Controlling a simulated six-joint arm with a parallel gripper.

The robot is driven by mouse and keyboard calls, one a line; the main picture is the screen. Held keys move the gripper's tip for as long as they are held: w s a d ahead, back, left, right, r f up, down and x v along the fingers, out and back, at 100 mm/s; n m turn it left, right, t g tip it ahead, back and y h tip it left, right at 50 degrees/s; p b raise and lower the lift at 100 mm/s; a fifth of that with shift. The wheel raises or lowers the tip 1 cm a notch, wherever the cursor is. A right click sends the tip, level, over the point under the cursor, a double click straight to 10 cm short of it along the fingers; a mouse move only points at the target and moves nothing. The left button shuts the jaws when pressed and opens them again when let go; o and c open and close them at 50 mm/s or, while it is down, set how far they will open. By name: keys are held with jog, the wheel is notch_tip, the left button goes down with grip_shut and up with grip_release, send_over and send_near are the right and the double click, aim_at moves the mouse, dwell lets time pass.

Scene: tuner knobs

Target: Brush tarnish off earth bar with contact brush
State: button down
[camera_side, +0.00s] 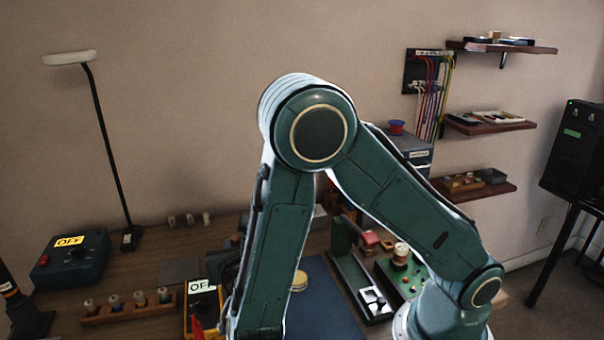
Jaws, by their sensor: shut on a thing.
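My arm fills the middle of the side view, with its forearm running down to the bottom edge. My gripper is not in view; the forearm and the frame's edge cut it off. I cannot make out the contact brush or the earth bar. A dark blue mat (325,305) lies behind the arm, with a small round yellowish thing (299,281) on it, partly hidden by the forearm.
A blue box labelled OFF (72,262), a wooden rack of spools (130,306) and a yellow-edged meter (201,300) stand at left. A lamp (100,150) rises behind. A green board (402,272) sits near my base. Shelves (490,124) line the wall.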

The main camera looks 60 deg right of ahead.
jog(key=shift+s+a+f, duration=2)
jog(key=shift+s+f, duration=0.05)
jog(key=shift+f, duration=0.9)
jog(key=shift+w+d, duration=2)
jog(key=shift+r, duration=4.05)
jog(key=shift+w+d, duration=0.1)
